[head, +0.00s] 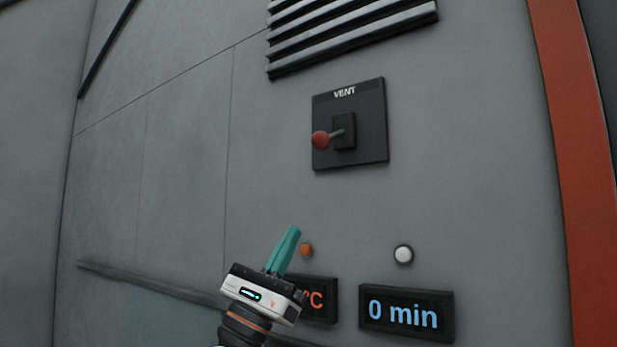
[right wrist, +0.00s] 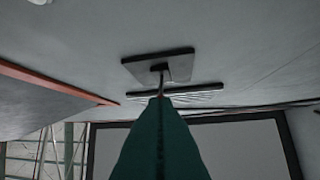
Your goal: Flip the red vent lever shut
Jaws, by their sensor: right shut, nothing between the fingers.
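The red vent lever (head: 321,140) has a red ball knob on a short grey stem. In the head view it sticks out to the left from a black plate (head: 370,150) marked VENT. My right gripper (head: 292,232) is below and to the left of the plate, its teal fingers together, pointing up and empty. In the right wrist view the shut fingers (right wrist: 160,125) point towards the plate (right wrist: 135,67). The fingertips hide part of the lever there, and the red knob does not show. My left gripper is not in view.
A slatted vent grille (head: 350,30) sits above the plate. Below are an orange button (head: 306,250), a white button (head: 403,254), a partly hidden °C display (head: 322,312) and a "0 min" display (head: 406,314). An orange strip (head: 572,130) runs down the right. The wall around the plate is clear.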

